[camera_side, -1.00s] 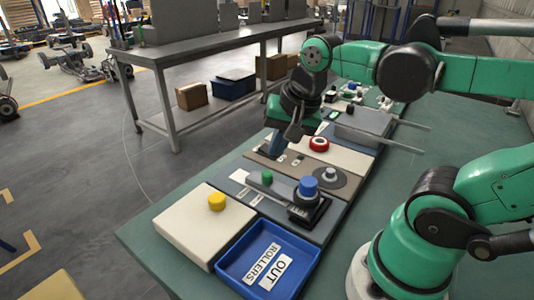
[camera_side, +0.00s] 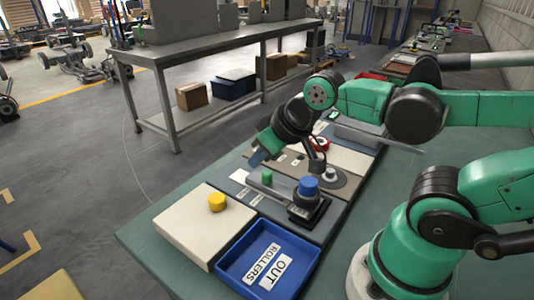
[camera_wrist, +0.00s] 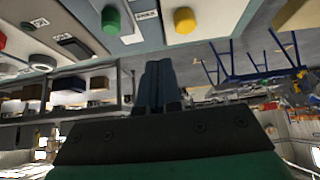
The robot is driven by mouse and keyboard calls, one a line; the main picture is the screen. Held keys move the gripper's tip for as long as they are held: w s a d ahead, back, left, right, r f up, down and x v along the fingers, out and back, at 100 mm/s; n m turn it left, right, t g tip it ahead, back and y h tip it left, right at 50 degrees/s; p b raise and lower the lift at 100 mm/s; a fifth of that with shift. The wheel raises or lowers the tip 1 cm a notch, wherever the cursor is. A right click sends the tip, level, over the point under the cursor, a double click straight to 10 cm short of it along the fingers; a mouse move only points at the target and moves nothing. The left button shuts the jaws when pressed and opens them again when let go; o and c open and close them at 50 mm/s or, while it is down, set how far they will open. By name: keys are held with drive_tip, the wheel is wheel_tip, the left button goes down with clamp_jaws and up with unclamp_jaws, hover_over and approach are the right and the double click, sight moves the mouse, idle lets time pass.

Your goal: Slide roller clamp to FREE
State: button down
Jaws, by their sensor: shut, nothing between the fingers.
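My gripper (camera_side: 256,158) is shut and empty, tilted out over the left edge of the panel row in the side view. Its two dark blue fingers (camera_wrist: 158,85) lie together in the wrist view. A green knob (camera_side: 266,178) stands on a grey plate near the gripper, apart from the fingers; it also shows in the wrist view (camera_wrist: 111,20). A blue knob (camera_side: 308,186) sits on a black base to its right. I cannot tell which part is the roller clamp, and no FREE mark is readable.
A yellow knob (camera_side: 217,202) tops a cream box (camera_side: 185,231) at the near end. Beside it is a blue tray (camera_side: 232,277) labelled OUT and ROLLERS. A red ring-like part (camera_side: 322,143) is partly hidden by my arm. The green table (camera_side: 150,243) is bare at the near left.

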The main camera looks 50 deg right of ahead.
sight(267, 172)
idle(0.3)
drive_tip(key=c, duration=0.8)
unclamp_jaws()
drive_tip(key=shift+w+d+g, duration=0.1)
drive_tip(key=shift+d+g, duration=0.1)
drive_tip(key=shift+g, duration=0.1)
drive_tip(key=shift+o, duration=1.1)
drive_tip(key=shift+w+d+g, duration=0.2)
drive_tip(key=shift+d+g, duration=0.1)
drive_tip(key=shift+g, duration=0.1)
drive_tip(key=d+g, duration=0.1)
drive_tip(key=w+d+n+g, duration=0.1)
drive_tip(key=g, duration=0.1)
drive_tip(key=d+f+n+g, duration=0.1)
drive_tip(key=shift+w+d+g, duration=0.25)
drive_tip(key=shift+w+g, duration=0.05)
drive_tip(key=shift+w, duration=0.05)
drive_tip(key=shift+w+d+f+n+g, duration=0.1)
drive_tip(key=shift+d+f+n+g, duration=0.25)
drive_tip(key=shift+d+n+g, duration=0.15)
drive_tip(key=shift+f, duration=2.85)
clamp_jaws()
